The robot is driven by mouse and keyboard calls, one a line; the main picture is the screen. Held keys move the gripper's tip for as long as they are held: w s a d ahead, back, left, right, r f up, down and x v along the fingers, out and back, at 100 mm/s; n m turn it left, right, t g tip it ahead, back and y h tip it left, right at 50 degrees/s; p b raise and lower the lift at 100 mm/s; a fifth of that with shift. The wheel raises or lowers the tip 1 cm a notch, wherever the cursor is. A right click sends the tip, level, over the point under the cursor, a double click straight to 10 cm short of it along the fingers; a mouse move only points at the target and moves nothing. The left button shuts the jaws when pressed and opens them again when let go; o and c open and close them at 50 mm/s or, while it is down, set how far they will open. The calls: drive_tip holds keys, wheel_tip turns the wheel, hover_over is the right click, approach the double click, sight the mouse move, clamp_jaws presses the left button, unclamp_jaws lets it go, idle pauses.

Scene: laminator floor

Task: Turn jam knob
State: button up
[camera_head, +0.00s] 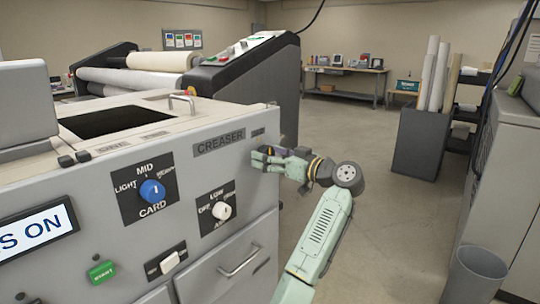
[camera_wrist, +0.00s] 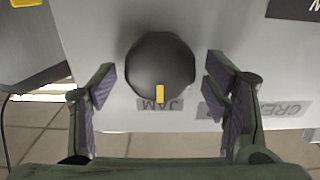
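The jam knob (camera_wrist: 158,62) is a round black knob with a yellow pointer mark on its lower rim in the wrist view. The mark lies over the JAM label (camera_wrist: 172,104), which reads upside down there. My gripper (camera_wrist: 160,90) is open, with one finger to each side of the knob and visible gaps between. In the head view my gripper (camera_head: 266,160) is at the right end of the creaser's front panel (camera_head: 232,172), below the CREASER label (camera_head: 220,142). The knob cannot be made out clearly there behind the fingers.
The same panel carries a blue CARD knob (camera_head: 152,191), a white knob (camera_head: 221,211), a white switch (camera_head: 170,262), a green button (camera_head: 102,272) and a drawer handle (camera_head: 241,262). A grey bin (camera_head: 474,274) stands at right. Open floor lies right of the creaser.

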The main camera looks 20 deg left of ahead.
drive_tip(key=c, duration=1)
drive_tip(key=shift+c, duration=0.2)
